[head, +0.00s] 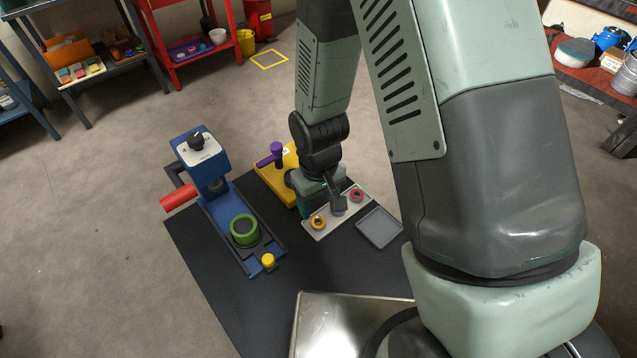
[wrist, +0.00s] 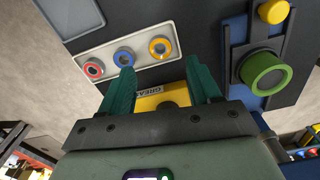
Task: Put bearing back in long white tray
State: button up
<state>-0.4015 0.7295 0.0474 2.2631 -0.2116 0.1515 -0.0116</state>
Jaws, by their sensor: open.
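The long white tray (head: 337,223) lies on the dark mat; it also shows in the wrist view (wrist: 108,63). Three ring-shaped bearings sit in a row in it: red (wrist: 93,68), blue (wrist: 123,56) and orange-yellow (wrist: 160,47). In the head view the red (head: 357,195) and orange (head: 318,223) ones show, while my arm covers the blue one. My gripper (wrist: 162,75) is open, with nothing visible between its green fingers. It is over the tray; one fingertip appears close to the blue bearing, but contact cannot be told.
A blue press (head: 215,195) with a green ring (head: 244,230) and a yellow knob (head: 268,261) stands left of the tray. A yellow block with a purple lever (head: 276,150) is behind. A grey tray (head: 380,228) lies to the right. A metal plate (head: 340,325) is in front.

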notch_tip(320, 180, up, 7)
jog(key=shift+f, duration=0.15)
jog(key=w+d+r+m+t, duration=0.15)
jog(key=d+r, duration=0.35)
jog(key=r, duration=0.6)
jog(key=s+d+r+m+t, duration=0.2)
jog(key=s+d+r, duration=0.3)
jog(key=r, duration=0.4)
jog(key=s+d+r+m+t, duration=0.2)
jog(key=s+d+r, duration=0.3)
jog(key=s+r, duration=0.3)
jog(key=shift+s+r+m, duration=0.3)
jog(key=shift+r+m, duration=0.55)
jog(key=shift+r, duration=0.05)
